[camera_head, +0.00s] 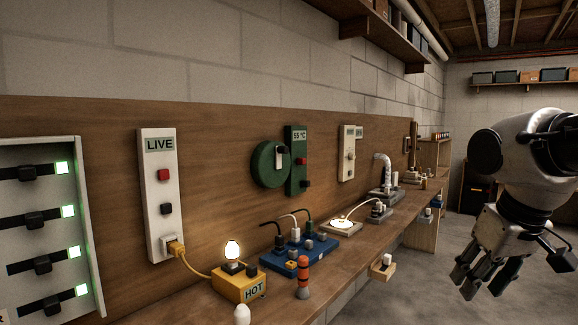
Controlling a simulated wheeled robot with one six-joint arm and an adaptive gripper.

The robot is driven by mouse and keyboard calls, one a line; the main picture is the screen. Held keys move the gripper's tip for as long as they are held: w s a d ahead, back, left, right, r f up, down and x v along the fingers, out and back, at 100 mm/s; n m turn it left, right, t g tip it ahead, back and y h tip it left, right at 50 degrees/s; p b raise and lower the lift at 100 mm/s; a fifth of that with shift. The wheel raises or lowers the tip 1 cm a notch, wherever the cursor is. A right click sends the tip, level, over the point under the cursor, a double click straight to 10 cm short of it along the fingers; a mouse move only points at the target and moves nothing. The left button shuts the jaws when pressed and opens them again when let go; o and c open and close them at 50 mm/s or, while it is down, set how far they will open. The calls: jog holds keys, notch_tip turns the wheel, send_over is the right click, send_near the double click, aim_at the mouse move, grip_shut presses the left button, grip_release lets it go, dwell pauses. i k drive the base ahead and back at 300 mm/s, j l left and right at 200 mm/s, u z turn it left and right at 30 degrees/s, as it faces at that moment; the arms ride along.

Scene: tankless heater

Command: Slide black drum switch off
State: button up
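A green round drum (267,165) is mounted on the wooden wall board beside a green upright plate (297,146) labelled "55 °C". A small pale lever with a dark part (279,156) sits at the drum's right side. The plate carries a red knob (302,161) and a black knob (305,184). I cannot tell which black part is the drum switch, or its setting. My gripper (480,284) hangs at the far right, well apart from the board, fingers pointing down and spread, with nothing between them.
A grey panel (90,150) at left has several black sliders beside green lights. A white "LIVE" plate (158,220) hangs next to it. A yellow "HOT" box (239,284), blue block (299,255) and red-grey post (303,278) crowd the bench. The floor (420,285) below my gripper is clear.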

aim_at(306, 183)
jog(key=i+l+u, duration=0.3)
jog(key=i+l, duration=0.6)
jog(key=l, duration=0.1)
